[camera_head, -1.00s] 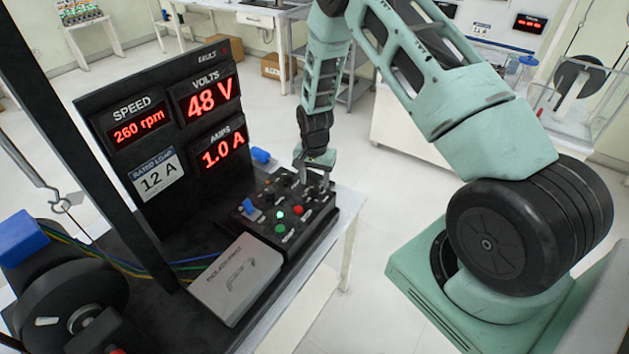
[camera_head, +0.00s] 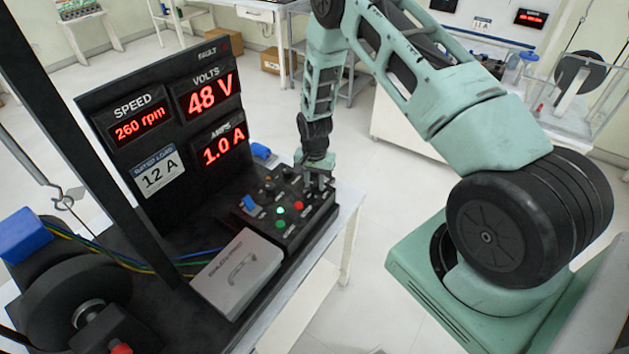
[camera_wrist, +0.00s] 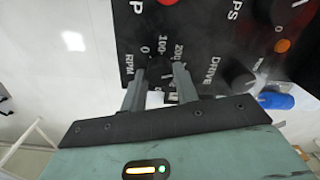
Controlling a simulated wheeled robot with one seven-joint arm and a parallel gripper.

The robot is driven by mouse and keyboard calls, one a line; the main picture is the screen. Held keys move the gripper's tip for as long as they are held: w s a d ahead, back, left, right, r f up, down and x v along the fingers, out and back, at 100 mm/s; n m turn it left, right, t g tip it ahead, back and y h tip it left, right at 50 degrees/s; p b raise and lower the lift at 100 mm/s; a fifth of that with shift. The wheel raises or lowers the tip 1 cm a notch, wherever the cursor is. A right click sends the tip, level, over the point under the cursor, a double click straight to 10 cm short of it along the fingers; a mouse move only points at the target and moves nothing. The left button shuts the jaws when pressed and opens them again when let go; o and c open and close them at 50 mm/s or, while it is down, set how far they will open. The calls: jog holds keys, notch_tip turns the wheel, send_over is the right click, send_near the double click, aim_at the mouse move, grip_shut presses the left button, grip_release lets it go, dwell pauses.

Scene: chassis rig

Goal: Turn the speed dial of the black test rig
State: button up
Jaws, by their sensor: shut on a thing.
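The black test rig has a display panel (camera_head: 165,110) that reads 260 rpm, 48 V and 1.0 A. Its control box (camera_head: 262,238) stands in front of the panel, with a lit green lamp, a red button and a blue switch. My gripper (camera_head: 318,184) points down at the box's right far corner. In the wrist view my gripper (camera_wrist: 160,78) has one finger on each side of the black speed dial (camera_wrist: 157,72), shut on it. RPM, 0, 100 and 200 marks show around the dial. The dial's pointer cannot be made out.
A grey box (camera_head: 235,275) lies left of the control box. A dark wheel assembly (camera_head: 65,300) and wires are at lower left. In the wrist view, another black knob (camera_wrist: 238,78) and an orange lamp (camera_wrist: 282,46) are close on the right.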

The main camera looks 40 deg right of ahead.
jog(key=n+b, duration=0.3)
jog(key=shift+f, duration=0.2)
jog(key=n+b, duration=0.1)
jog(key=n, duration=0.1)
jog(key=shift+n+b, duration=0.35)
jog(key=shift+n, duration=0.05)
jog(key=n+b, duration=0.1)
jog(key=n, duration=0.2)
jog(key=shift+r+n+b, duration=0.1)
jog(key=shift+n+b, duration=0.2)
jog(key=shift+b, duration=0.1)
jog(key=n+b, duration=0.1)
jog(key=n, duration=0.2)
jog(key=shift+n, duration=0.3)
jog(key=n, duration=0.5)
jog(key=shift+r+n+b, duration=0.1)
jog(key=shift+n+b, duration=0.2)
jog(key=shift+b, duration=0.1)
jog(key=n, duration=0.4)
jog(key=shift+n, duration=0.3)
jog(key=o, duration=1)
